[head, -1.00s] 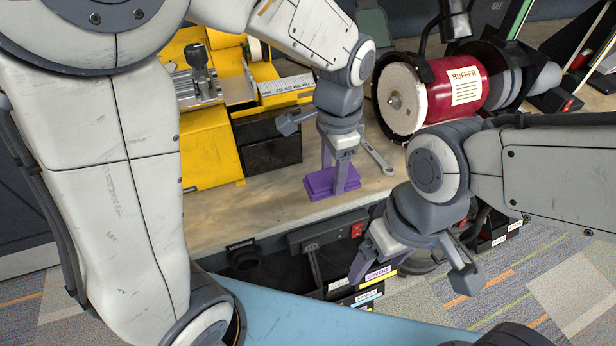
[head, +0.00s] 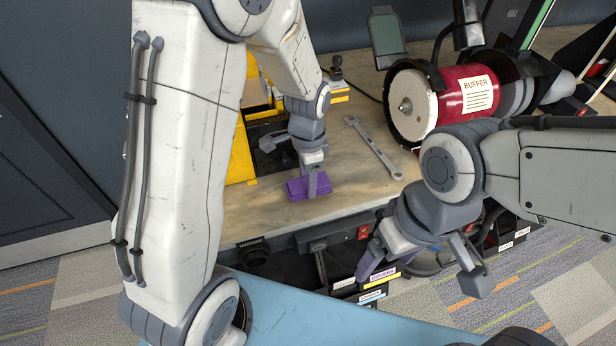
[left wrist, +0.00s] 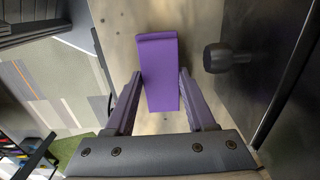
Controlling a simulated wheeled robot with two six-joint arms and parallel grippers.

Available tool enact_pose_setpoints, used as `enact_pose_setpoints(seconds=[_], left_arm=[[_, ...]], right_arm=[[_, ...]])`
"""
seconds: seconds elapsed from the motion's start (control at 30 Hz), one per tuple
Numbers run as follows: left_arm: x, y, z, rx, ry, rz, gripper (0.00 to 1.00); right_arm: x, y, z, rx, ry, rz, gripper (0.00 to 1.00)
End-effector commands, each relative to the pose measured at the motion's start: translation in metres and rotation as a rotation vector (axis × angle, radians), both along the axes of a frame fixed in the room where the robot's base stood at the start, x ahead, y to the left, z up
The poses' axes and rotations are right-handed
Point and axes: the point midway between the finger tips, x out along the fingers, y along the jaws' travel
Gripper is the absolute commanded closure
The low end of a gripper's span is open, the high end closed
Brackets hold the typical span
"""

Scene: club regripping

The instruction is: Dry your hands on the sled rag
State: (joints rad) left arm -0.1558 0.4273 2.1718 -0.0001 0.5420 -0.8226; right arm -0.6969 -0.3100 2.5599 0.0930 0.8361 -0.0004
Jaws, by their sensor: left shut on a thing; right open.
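A flat purple rag-like piece (head: 296,190) is at the bench top near its front edge, left of the wrench. Whether it rests on the bench or hangs just above it, I cannot tell. My left gripper (head: 312,182) points down and is shut on it. In the left wrist view the purple piece (left wrist: 159,72) runs out from between the two fingers of my left gripper (left wrist: 163,92). My right gripper (head: 420,272) is open and empty, in front of the bench's front edge.
A wrench (head: 374,148) lies on the wooden bench (head: 262,216). A red buffer (head: 468,98) with a white wheel stands at the back right. A yellow machine (head: 240,155) is partly hidden behind my left arm. Labelled bins (head: 384,276) sit below the bench edge.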

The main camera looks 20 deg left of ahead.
Motion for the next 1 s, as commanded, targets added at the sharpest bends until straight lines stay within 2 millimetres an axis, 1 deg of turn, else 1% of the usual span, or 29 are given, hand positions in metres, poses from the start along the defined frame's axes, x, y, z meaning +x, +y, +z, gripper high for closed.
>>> enact_pose_setpoints(seconds=[0.27,0.3,0.37,0.67,0.77,0.87,0.93,1.0], left_arm=[[0.000,0.000,-0.006,0.000,0.000,0.000,0.89],[0.000,0.000,-0.005,0.000,0.000,0.000,0.37],[0.000,0.000,-0.005,0.000,0.000,0.000,0.15],[0.000,0.000,-0.005,0.000,0.000,0.000,0.15],[0.000,0.000,-0.006,0.000,0.000,0.000,0.15],[0.001,0.000,0.008,-0.001,-0.004,0.000,0.15],[0.002,0.000,0.022,-0.001,-0.007,0.000,0.15],[-0.003,0.000,0.034,-0.001,-0.007,0.000,0.15]], right_arm=[[0.000,0.000,-0.004,0.000,0.000,0.000,0.15],[0.000,0.000,-0.003,0.000,0.000,0.000,0.15],[0.000,0.000,-0.003,0.000,0.000,0.000,0.15],[0.000,0.000,-0.003,0.000,0.000,0.000,0.15],[0.000,0.000,-0.009,0.000,0.000,0.000,0.15],[0.000,0.000,-0.008,0.000,0.000,0.000,0.15],[0.000,0.000,-0.010,0.000,0.000,0.000,0.15],[0.000,0.000,-0.014,0.000,0.000,0.000,0.15]])
